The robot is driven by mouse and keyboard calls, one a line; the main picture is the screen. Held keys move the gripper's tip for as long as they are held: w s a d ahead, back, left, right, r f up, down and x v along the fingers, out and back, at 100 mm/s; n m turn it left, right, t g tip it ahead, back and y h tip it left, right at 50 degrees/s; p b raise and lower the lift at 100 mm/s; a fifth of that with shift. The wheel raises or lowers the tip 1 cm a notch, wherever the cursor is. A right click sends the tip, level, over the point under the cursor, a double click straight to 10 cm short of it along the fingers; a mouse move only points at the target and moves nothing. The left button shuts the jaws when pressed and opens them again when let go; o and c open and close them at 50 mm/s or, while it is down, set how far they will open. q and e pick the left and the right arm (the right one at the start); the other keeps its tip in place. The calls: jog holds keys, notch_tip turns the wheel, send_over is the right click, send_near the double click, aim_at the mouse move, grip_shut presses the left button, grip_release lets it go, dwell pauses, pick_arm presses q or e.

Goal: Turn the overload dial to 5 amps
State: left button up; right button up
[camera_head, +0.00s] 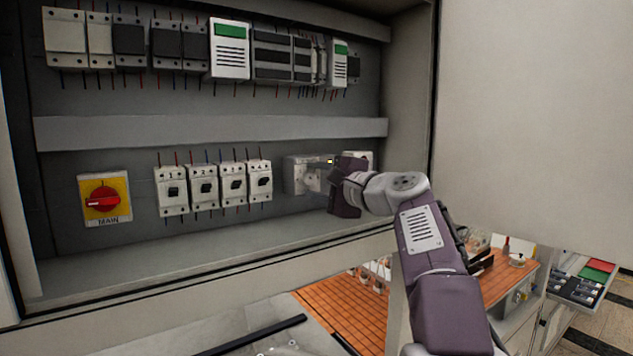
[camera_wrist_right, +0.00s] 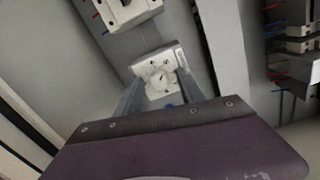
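The overload unit (camera_head: 296,174) is a pale grey box at the right end of the cabinet's lower row. In the right wrist view its white face (camera_wrist_right: 171,57) carries a round pale dial (camera_wrist_right: 158,80) with a small dark mark; the scale is too small to read. My right gripper (camera_head: 318,178) is in front of the unit and hides part of it in the head view. In the wrist view its two grey fingers are apart, one on each side of the dial; I cannot tell whether they touch it. My left gripper is not in view.
Several numbered breakers (camera_head: 203,187) and a red main switch (camera_head: 103,199) on a yellow plate are left of the unit. Another row of modules (camera_head: 230,50) is above. The cabinet's right side wall (camera_head: 408,90) is close to my right arm.

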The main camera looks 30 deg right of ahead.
jog(key=s+d+b, duration=0.1)
jog(key=s+b, duration=0.2)
jog(key=s, duration=0.6)
jog(key=shift+r+b, duration=0.2)
jog(key=shift+b, duration=0.15)
jog(key=shift+w, duration=0.1)
